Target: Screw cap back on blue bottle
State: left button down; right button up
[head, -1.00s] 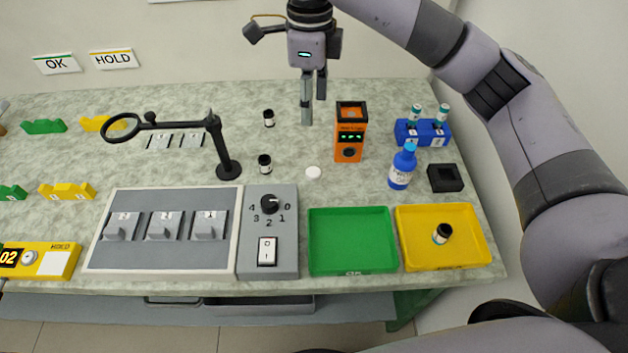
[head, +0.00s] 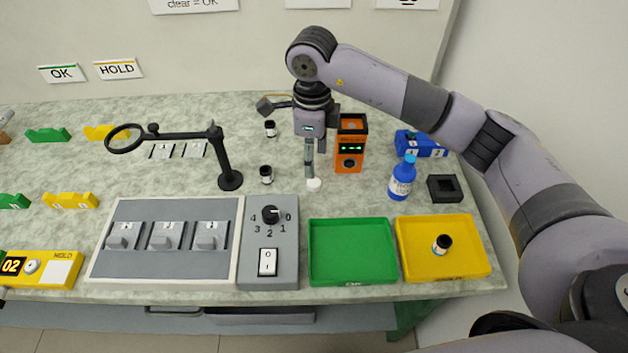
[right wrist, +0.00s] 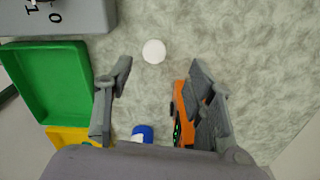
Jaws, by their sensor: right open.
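The blue bottle (head: 402,180) stands upright on the bench at the right, with a white label and a lighter blue top. Its blue top also shows in the right wrist view (right wrist: 143,132). A round white cap (head: 314,184) lies flat on the bench left of the bottle; it is also in the right wrist view (right wrist: 154,51). My right gripper (head: 310,172) points down above or just behind the cap. In the right wrist view its fingers (right wrist: 160,77) are apart with nothing between them, and the cap lies beyond their tips. My left gripper is not in view.
An orange device (head: 350,145) stands close right of my right gripper. A black square holder (head: 444,188) is right of the bottle. Green (head: 351,281) and yellow (head: 414,270) trays lie in front.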

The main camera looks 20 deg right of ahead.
aim_at(315, 182)
jog(key=shift+f, duration=0.65)
jog(key=shift+f, duration=0.1)
jog(key=f, duration=0.2)
jog(key=s+f+p, duration=0.1)
jog(key=f, duration=0.1)
jog(key=shift+d+f, duration=0.15)
jog(key=shift+f, duration=0.35)
jog(key=shift+c, duration=0.6)
jog(key=c, duration=0.7)
